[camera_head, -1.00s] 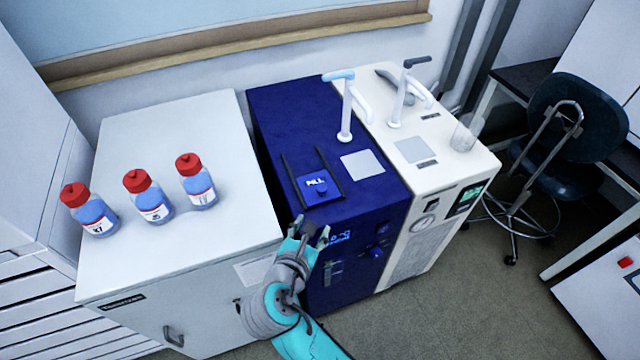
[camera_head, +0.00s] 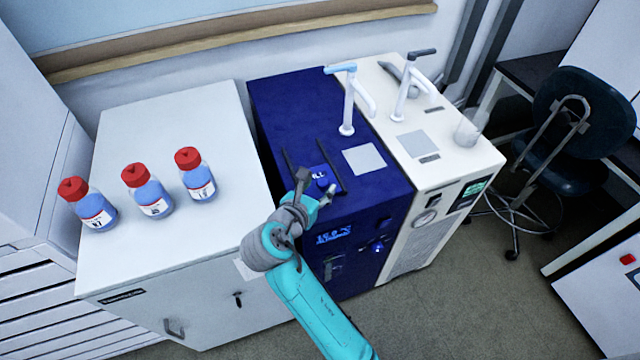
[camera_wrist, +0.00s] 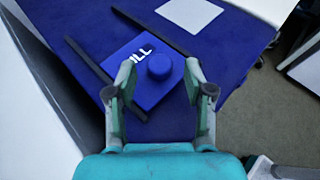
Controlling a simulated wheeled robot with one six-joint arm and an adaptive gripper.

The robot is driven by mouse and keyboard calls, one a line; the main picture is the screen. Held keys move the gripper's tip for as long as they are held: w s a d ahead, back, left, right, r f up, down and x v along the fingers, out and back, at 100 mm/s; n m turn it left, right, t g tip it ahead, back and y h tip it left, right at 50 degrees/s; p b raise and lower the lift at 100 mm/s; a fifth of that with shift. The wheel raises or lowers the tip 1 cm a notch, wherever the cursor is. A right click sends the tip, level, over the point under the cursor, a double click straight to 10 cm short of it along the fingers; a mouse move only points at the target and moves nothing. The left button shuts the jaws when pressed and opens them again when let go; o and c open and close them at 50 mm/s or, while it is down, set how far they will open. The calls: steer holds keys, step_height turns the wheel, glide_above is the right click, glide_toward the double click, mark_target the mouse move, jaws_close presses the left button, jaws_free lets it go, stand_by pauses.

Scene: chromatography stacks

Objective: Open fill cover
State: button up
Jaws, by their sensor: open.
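The fill cover (camera_wrist: 128,62) is a blue square plate with white lettering, lying flat on top of the dark blue machine (camera_head: 285,105). A round blue knob (camera_wrist: 159,66) stands up from it. Two dark rails flank the cover, the left one (camera_wrist: 90,65) and the right one (camera_wrist: 150,30) in the wrist view. My gripper (camera_wrist: 160,90) is open and empty, its fingertips spread on either side of the knob in the wrist view. I cannot tell whether they touch it. In the head view my gripper (camera_head: 314,188) hides much of the cover, but the knob (camera_head: 322,179) shows.
A white tap (camera_head: 347,105) stands behind the cover. A cream machine (camera_head: 432,160) with another tap adjoins on the right. Several red-capped bottles, such as the nearest one (camera_head: 200,185) to the machine, stand on the white cabinet (camera_head: 215,240) at left.

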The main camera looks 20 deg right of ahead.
steer(key=shift+x, duration=0.85)
jaws_close()
steer(key=w, duration=0.8)
steer(key=shift+w, duration=0.15)
jaws_free()
